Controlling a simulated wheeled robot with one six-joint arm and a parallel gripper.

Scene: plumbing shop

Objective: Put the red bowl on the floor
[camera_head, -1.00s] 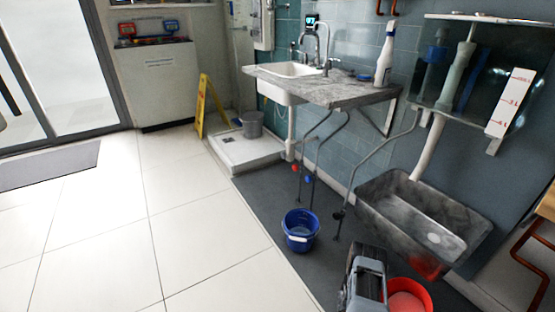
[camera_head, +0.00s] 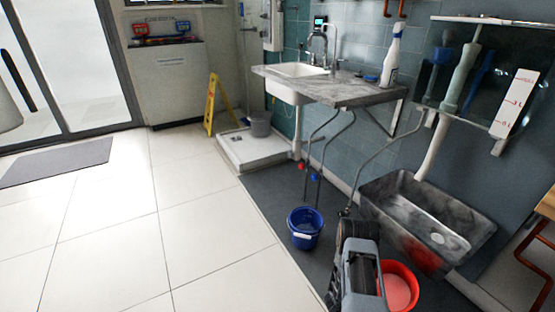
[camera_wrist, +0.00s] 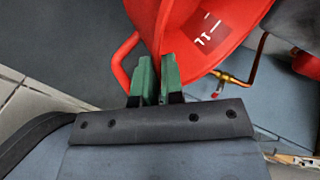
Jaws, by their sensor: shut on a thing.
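The red bowl (camera_head: 399,288) shows at the bottom of the head view, partly hidden behind my grey arm and cut off by the frame edge. In the wrist view the red bowl (camera_wrist: 205,30) fills the top middle, with a curved handle at its left and white marks on its inner wall. My gripper (camera_wrist: 157,78) has its green fingers shut on the bowl's rim, close to the handle. The fingers are hidden in the head view. I cannot tell whether the bowl's base touches the floor.
A blue bucket (camera_head: 305,229) stands on the dark floor area (camera_head: 268,205) left of my arm. A grey metal basin (camera_head: 425,222) is on the right by the wall. A yellow sign (camera_head: 211,105) stands farther back.

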